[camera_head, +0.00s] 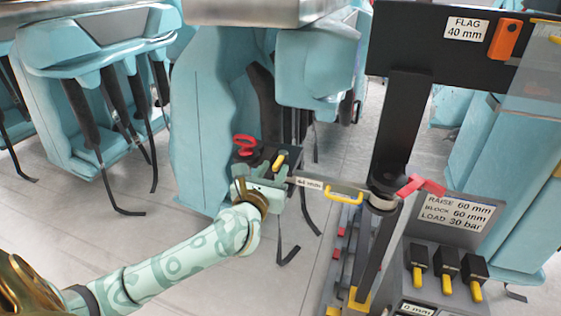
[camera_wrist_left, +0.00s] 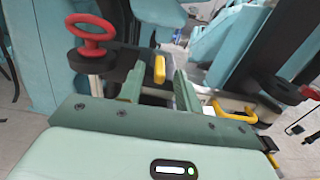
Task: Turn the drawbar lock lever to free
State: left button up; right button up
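The likely lock lever is a short yellow grip (camera_head: 279,161) on a dark block beside a red ring-shaped handle (camera_head: 246,146). In the left wrist view the yellow grip (camera_wrist_left: 159,69) stands upright between the two fingers, with gaps on both sides. My left gripper (camera_head: 267,172) is open at this block; its fingers (camera_wrist_left: 158,82) show apart in the wrist view. Contact with the lever cannot be told. The drawbar (camera_head: 311,183), a grey bar with a label, runs right from the block to a dark post. My right gripper is not in view.
A yellow loop handle (camera_head: 344,194) sits on the bar near the post. A red lever (camera_head: 421,186) sticks out from the post. A panel with several yellow-tipped black levers (camera_head: 446,263) stands at lower right. Teal seats (camera_head: 205,130) stand close behind the gripper.

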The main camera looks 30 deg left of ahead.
aim_at(282, 157)
pick_arm(q)
jog(key=x, duration=0.4)
jog(key=shift+w+f, duration=0.1)
jog(key=shift+w, duration=0.1)
jog(key=shift+w+a+b, duration=0.1)
jog(key=shift+w+b, duration=0.2)
jog(key=shift+w, duration=0.05)
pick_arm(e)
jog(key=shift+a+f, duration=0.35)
pick_arm(q)
jog(key=shift+c, duration=0.6)
jog(key=c, duration=0.6)
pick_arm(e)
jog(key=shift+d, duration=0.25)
